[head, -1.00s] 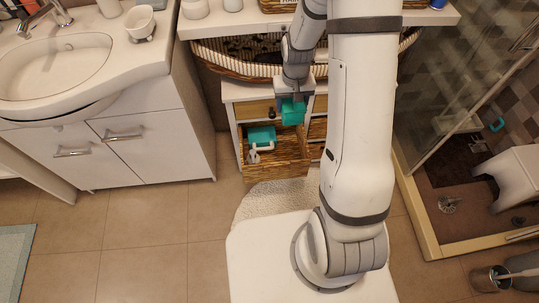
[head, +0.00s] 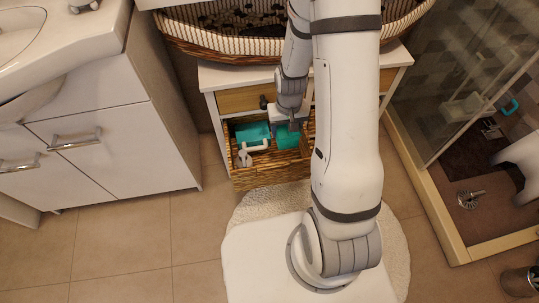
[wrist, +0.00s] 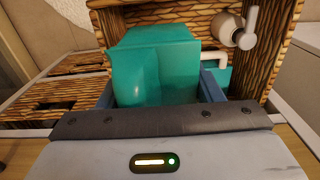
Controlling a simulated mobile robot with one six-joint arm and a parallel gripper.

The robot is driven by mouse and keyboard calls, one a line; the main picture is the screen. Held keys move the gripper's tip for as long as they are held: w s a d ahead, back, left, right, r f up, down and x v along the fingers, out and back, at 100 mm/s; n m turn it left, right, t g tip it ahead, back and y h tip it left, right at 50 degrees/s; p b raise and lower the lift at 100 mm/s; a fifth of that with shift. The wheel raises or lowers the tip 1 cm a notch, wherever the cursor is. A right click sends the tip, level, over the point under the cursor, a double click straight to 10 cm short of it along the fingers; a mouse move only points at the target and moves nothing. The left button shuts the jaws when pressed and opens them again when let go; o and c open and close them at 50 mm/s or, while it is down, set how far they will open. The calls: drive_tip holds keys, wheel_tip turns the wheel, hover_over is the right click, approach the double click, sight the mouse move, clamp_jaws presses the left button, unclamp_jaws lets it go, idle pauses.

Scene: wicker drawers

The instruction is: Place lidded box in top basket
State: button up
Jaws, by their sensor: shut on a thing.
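A teal lidded box (head: 289,138) is held by my gripper (head: 288,125), which is shut on it. In the wrist view the teal box (wrist: 155,68) sits between the blue-grey fingers. The pulled-out top wicker basket (head: 270,178) is under my gripper. The held box is at the basket's right side, low within its walls. Whether it touches the bottom cannot be told. Another teal object (head: 252,132) lies in the basket's back left, with a white bent object with a grey end (head: 245,153) in front of it. The wrist view shows this white object too (wrist: 240,30).
The basket belongs to a white-topped cabinet (head: 225,75) with a large oval wicker basket (head: 230,52) on it. A white vanity (head: 110,130) stands left, a glass shower (head: 450,100) right. A round rug (head: 395,240) lies on the floor.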

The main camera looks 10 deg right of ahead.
wheel_tip(320, 180, down, 18)
drive_tip(key=b, duration=0.6)
drive_tip(key=shift+a+r, duration=0.15)
drive_tip(key=shift+r, duration=0.1)
drive_tip(key=shift+f, duration=0.15)
drive_tip(key=o, duration=0.5)
drive_tip(key=shift+f, duration=0.1)
drive_tip(key=o, duration=0.5)
